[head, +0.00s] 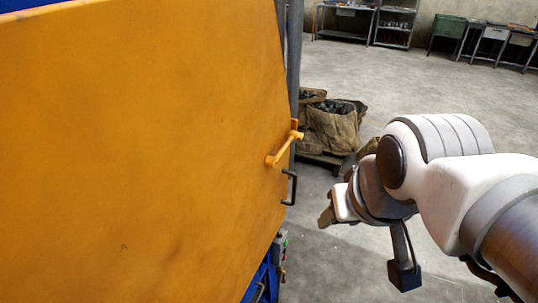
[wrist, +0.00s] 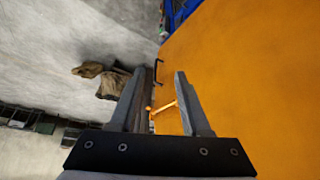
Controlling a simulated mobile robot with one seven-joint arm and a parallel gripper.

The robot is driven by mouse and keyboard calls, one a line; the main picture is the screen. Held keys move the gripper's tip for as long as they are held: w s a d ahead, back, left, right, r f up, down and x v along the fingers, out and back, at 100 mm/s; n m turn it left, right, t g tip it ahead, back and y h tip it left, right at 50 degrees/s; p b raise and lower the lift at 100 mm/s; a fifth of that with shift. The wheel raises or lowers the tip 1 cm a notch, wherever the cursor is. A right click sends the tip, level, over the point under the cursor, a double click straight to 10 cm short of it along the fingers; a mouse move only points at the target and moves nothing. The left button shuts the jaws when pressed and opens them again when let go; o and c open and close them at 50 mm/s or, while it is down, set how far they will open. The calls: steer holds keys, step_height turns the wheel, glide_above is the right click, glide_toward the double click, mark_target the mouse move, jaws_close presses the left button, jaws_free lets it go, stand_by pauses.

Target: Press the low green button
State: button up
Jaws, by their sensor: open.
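A small green button (head: 285,242) shows on a narrow grey control strip low beside the blue machine body, just past the lower right edge of the orange door. It is tiny here, and the door hides part of the machine. My gripper (head: 326,216) is to the right of the strip and higher in the picture, apart from it. In the wrist view my gripper (wrist: 162,72) is open and empty, with the orange door behind the fingers.
The large orange door (head: 140,150) fills the left side, with an orange latch handle (head: 285,149) and a black handle (head: 290,187) at its edge. Brown sacks (head: 333,128) on a pallet stand behind. Workbenches line the far wall. Open grey floor lies between.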

steer(key=shift+s, duration=0.15)
steer(key=shift+c, duration=0.9)
jaws_close()
stand_by(0.6)
